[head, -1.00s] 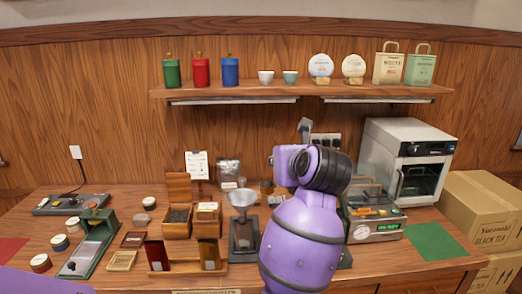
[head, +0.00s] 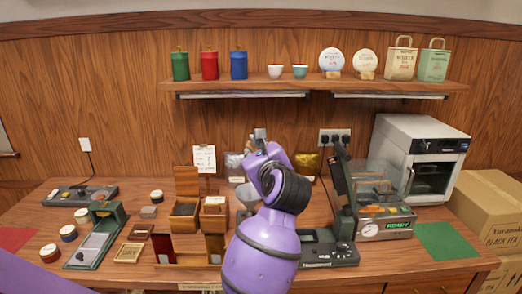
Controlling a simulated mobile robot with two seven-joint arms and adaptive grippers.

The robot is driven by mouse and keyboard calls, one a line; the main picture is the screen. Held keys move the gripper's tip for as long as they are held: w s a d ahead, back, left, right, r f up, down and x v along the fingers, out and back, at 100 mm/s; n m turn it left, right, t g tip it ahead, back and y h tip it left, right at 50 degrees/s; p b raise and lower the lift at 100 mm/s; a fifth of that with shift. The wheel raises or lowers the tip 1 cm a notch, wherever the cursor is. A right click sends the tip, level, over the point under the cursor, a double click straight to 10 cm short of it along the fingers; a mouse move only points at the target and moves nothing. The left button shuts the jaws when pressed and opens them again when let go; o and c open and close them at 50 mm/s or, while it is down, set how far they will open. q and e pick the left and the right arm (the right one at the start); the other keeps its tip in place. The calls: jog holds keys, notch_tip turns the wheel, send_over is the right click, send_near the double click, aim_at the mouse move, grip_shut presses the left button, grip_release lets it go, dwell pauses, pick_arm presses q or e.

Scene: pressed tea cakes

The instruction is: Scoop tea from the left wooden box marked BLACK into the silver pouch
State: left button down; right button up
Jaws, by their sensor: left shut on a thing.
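The left wooden box (head: 184,208) stands on the counter with its lid raised; its marking is not legible. A second wooden box (head: 215,217) stands right beside it. The silver pouch (head: 233,163) stands behind them near the wall, partly hidden by my purple arm. A metal funnel (head: 245,194) is also partly hidden by the arm. My left gripper (head: 259,134) is at the top of the arm, right of the pouch in the picture. My right gripper is not in view.
A gold pouch (head: 307,164) stands by the wall. A green tray device (head: 98,238) and small round tins are at left. A shelf (head: 315,86) runs above.

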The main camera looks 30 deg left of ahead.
pick_arm(q)
jog(key=s+a+f+n+t+y+b, duration=0.1)
jog(key=s+f+n+y+b, duration=0.3)
jog(key=n+b, duration=0.5)
jog(key=shift+s+a+f+t+y+b, duration=0.35)
jog(key=shift+s+f+t+b, duration=0.55)
jog(key=shift+b, duration=2.9)
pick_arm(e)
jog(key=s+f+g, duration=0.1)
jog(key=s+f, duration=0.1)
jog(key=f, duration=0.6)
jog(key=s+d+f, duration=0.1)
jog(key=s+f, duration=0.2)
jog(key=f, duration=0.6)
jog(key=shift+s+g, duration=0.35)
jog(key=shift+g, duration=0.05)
pick_arm(q)
jog(key=shift+d, duration=0.1)
jog(key=shift+f, duration=0.1)
